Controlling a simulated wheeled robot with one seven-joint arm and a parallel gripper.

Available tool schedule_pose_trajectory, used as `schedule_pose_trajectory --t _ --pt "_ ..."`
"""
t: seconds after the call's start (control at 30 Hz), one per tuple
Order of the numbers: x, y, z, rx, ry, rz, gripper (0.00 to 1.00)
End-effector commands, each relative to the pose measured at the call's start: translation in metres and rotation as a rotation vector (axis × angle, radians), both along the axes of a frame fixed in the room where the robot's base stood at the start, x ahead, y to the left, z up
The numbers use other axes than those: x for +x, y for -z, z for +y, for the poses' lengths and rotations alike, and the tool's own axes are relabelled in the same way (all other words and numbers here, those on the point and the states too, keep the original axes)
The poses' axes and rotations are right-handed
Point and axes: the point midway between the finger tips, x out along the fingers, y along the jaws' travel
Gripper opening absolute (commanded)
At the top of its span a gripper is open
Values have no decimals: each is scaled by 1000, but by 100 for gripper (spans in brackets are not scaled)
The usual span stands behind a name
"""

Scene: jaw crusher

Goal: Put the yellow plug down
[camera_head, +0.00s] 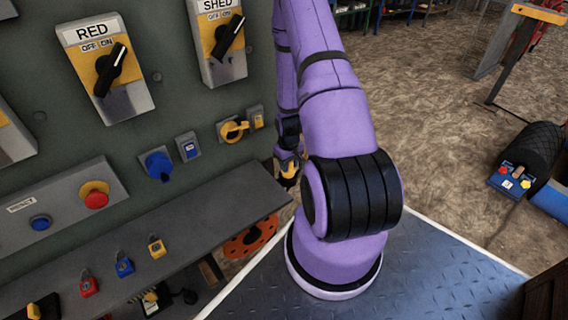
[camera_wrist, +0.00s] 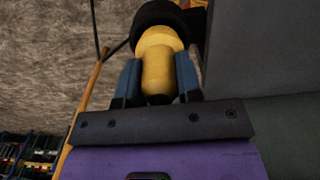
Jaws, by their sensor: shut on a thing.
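The yellow plug (camera_wrist: 158,68) is in my gripper (camera_wrist: 158,85) in the wrist view, a yellow body with a wide black end at the top. The blue-grey fingers press on it from both sides. In the head view my gripper (camera_head: 288,172) hangs just past the right end of the grey shelf, with a bit of yellow showing. Most of the plug is hidden there by my arm. I cannot tell whether the plug touches anything below.
The grey shelf (camera_head: 190,232) carries red, blue and yellow padlocks (camera_head: 122,264). An orange disc (camera_head: 250,240) lies below the shelf's right end.

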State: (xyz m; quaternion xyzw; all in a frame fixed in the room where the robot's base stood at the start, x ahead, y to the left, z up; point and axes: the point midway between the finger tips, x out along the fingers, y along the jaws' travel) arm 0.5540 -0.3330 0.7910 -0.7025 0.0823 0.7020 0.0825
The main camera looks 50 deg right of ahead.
Motion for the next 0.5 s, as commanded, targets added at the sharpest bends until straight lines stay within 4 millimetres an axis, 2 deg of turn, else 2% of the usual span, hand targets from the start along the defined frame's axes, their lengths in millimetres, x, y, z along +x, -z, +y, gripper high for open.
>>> schedule_pose_trajectory --t 0.1,0.47,0.5 --pt "-8 11 -2 0 2 1 17" --pt "-8 14 -1 0 2 0 17" --pt "-8 14 -2 0 2 0 42"
